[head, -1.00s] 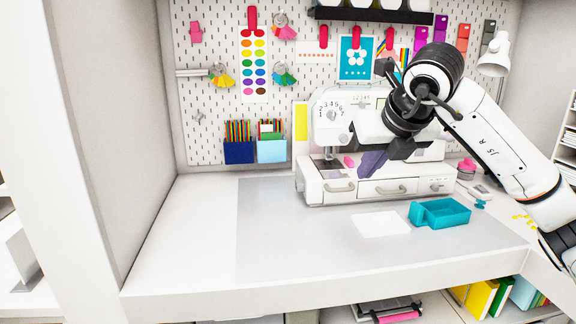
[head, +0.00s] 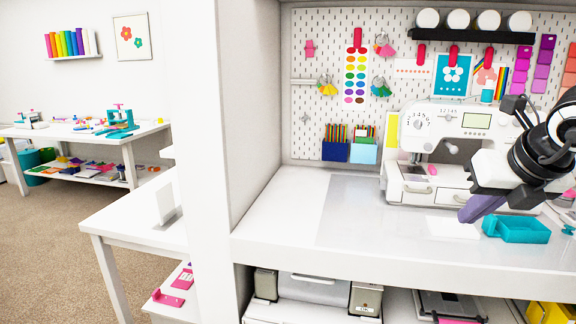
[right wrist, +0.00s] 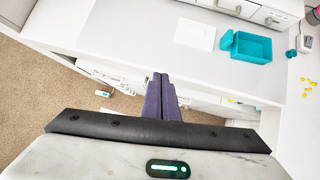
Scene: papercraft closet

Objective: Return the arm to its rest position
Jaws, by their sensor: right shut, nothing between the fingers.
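My right gripper (head: 470,212) shows at the right of the head view, on my arm that comes in from the right edge. Its purple fingers are shut with nothing between them. It is in front of the white sewing machine (head: 425,125) and left of the teal box (head: 522,230). In the right wrist view the shut fingers (right wrist: 161,82) point toward the white worktop (right wrist: 120,45), near its front edge. My left gripper is not in view.
A white square sheet (right wrist: 195,34) lies on the worktop beside the open teal box, which also shows in the right wrist view (right wrist: 251,48). A pegboard (head: 320,110) stands behind. A white partition (head: 222,150) bounds the closet's left side. Carpeted floor (head: 45,225) is clear at far left.

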